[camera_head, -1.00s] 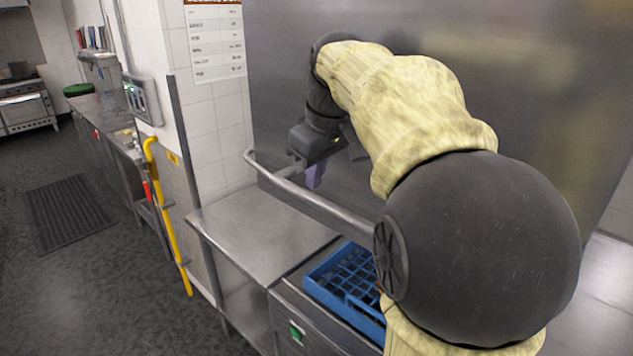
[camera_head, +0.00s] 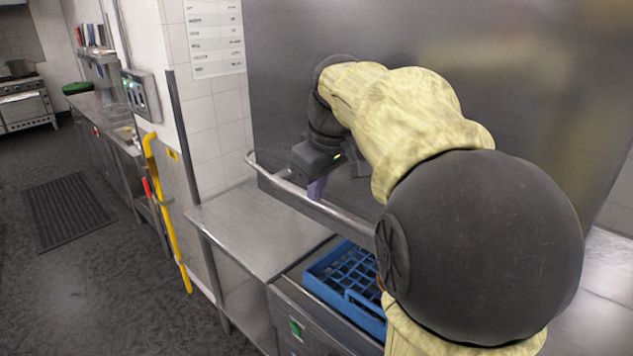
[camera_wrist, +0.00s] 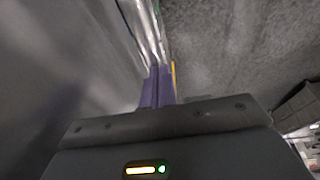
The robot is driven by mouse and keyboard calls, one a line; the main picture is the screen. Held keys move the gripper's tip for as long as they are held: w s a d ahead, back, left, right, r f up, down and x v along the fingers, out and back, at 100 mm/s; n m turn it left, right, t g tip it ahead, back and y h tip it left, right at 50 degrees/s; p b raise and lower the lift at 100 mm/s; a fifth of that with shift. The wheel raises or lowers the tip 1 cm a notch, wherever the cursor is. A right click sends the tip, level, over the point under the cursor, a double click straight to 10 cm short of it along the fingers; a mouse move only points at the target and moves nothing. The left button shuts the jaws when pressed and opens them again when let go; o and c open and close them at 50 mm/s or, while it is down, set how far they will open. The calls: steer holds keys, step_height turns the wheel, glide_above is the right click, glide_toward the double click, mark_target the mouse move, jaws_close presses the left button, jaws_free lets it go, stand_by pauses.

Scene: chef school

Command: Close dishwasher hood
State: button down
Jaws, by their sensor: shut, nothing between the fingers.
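The dishwasher hood (camera_head: 290,90) is a large grey steel panel that stands raised above a blue rack. Its tubular handle (camera_head: 275,182) runs along the lower edge and sticks out to the left. My gripper (camera_head: 317,189) has purple fingers, pressed together and empty, pointing down at the handle. In the head view the fingertips meet the bar's outline; I cannot tell if they touch it. In the wrist view the shut fingers (camera_wrist: 157,86) point along the shiny bar (camera_wrist: 146,30), which shows just beyond them. My arm hides the hood's lower right part.
The blue rack (camera_head: 325,272) sits in the machine below the hood. A steel side table (camera_head: 240,235) adjoins it on the left. The floor at left is clear apart from a dark mat (camera_head: 68,210).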

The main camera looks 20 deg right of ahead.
step_height(320, 180, down, 39)
steer(key=b, duration=2.6)
steer(key=shift+s, duration=0.15)
steer(key=w+p+v, duration=0.1)
steer(key=p+v, duration=0.3)
steer(key=v, duration=1)
steer(key=shift+a+r+p, duration=0.35)
steer(key=shift+a+r, duration=0.1)
steer(key=shift+r, duration=0.05)
steer(key=shift+w+a, duration=0.1)
